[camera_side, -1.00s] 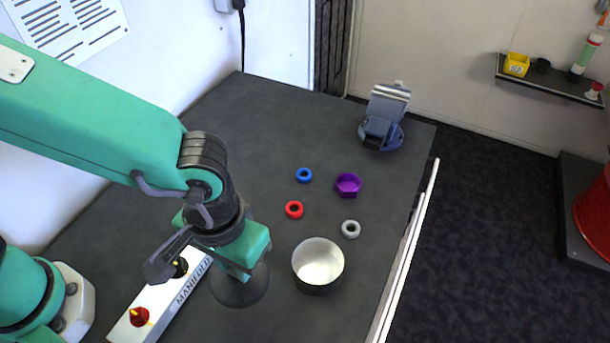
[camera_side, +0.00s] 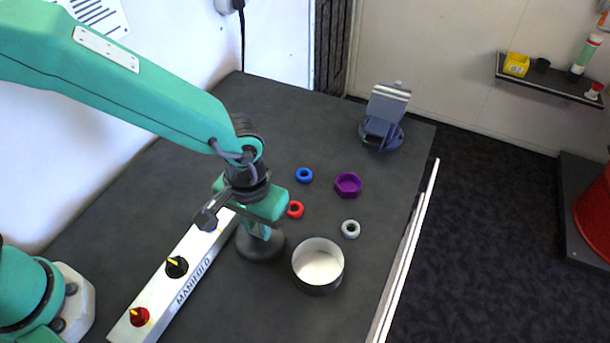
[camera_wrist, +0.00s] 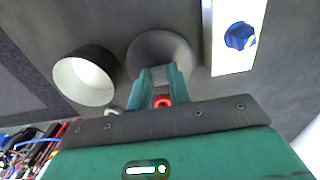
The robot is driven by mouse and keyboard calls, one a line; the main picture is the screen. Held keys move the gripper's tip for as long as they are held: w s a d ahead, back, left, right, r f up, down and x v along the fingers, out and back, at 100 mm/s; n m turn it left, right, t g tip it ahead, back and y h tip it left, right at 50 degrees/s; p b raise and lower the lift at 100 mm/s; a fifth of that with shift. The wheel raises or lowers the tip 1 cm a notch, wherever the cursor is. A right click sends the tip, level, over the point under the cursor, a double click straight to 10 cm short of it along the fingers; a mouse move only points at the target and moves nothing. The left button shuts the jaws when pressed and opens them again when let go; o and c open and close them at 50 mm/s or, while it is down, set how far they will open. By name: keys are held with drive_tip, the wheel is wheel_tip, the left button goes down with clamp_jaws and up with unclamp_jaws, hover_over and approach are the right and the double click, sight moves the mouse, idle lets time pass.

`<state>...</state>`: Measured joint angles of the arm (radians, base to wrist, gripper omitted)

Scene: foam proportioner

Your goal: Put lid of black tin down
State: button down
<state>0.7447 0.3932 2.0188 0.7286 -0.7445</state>
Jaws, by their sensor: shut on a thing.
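The black tin (camera_side: 318,283) stands open on the dark bench, its pale inside showing; it is also at the left in the wrist view (camera_wrist: 112,72). Its lid is a dark round disc (camera_side: 268,251), just left of the tin in the side view and apart from it. My gripper (camera_side: 261,232) points down and is shut on the middle of the lid. In the wrist view the lid (camera_wrist: 160,42) lies flat beyond my fingertips. The lid is at or close above the bench; I cannot tell whether it touches.
A white manifold bar (camera_side: 190,270) with coloured knobs runs close left of the lid. A red ring (camera_side: 295,209), blue ring (camera_side: 304,175), grey ring (camera_side: 350,229) and purple hex piece (camera_side: 348,185) lie beyond. A vise (camera_side: 382,125) stands at the far corner. Bench left of the rings is clear.

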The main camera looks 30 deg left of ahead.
sight(259, 237)
drive_tip(key=shift+f, duration=2)
drive_tip(key=shift+f, duration=0.15)
drive_tip(key=c, duration=1.3)
unclamp_jaws()
wheel_tip(259, 237, up, 12)
drive_tip(key=shift+r, duration=0.2)
